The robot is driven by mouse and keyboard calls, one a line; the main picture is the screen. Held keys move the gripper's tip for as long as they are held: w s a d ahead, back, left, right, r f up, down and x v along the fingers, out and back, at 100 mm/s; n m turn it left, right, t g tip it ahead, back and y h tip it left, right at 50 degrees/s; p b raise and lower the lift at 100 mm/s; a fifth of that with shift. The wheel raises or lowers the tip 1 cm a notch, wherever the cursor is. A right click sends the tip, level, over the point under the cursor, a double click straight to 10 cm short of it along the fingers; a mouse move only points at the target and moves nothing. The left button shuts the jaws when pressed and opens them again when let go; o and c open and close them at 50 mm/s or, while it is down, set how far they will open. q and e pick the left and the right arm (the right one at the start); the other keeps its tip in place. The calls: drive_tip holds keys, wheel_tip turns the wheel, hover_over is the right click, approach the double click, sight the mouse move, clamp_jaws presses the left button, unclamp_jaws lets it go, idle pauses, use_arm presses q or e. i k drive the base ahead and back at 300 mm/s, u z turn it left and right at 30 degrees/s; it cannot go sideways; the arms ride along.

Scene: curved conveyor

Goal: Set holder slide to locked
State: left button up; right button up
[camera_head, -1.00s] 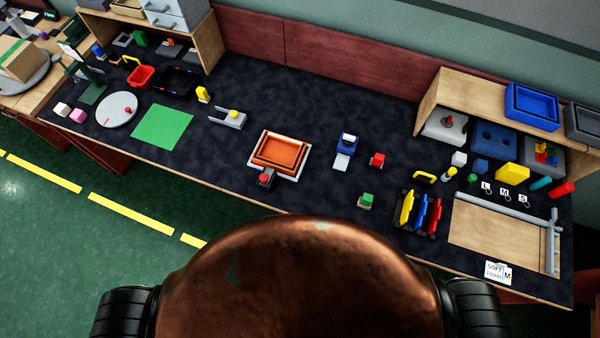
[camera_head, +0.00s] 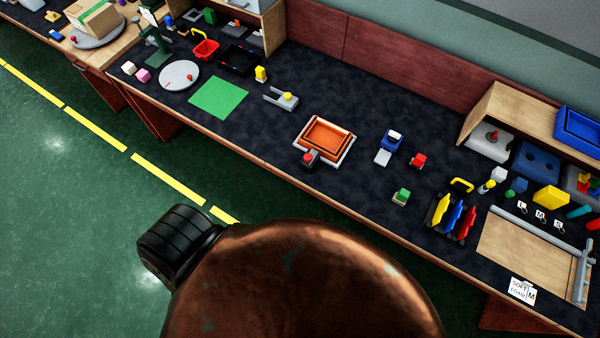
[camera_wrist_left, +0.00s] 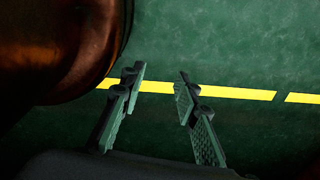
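A grey slide-like fixture with a yellow knob (camera_head: 287,97) lies on the dark bench top in the head view. A blue-and-white block-like fixture (camera_head: 388,147) stands farther right on the bench. No label shows which piece is the holder slide, and a locked or unlocked state cannot be read. My left gripper (camera_wrist_left: 159,77) shows in the left wrist view with its two fingers apart and nothing between them. It hangs over the green floor, away from the bench. My right gripper is not in view.
An orange tray (camera_head: 327,137) with a red-topped part (camera_head: 310,158) sits mid-bench. A green mat (camera_head: 218,98) and a grey turntable (camera_head: 179,75) lie left. A rack of coloured pieces (camera_head: 452,217) and a wooden board (camera_head: 525,255) are right. Open floor (camera_head: 80,210) lies before the bench.

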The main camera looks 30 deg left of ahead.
sight(309, 158)
drive_tip(key=k, duration=0.65)
drive_tip(key=u, duration=1.2)
drive_tip(key=i, duration=0.5)
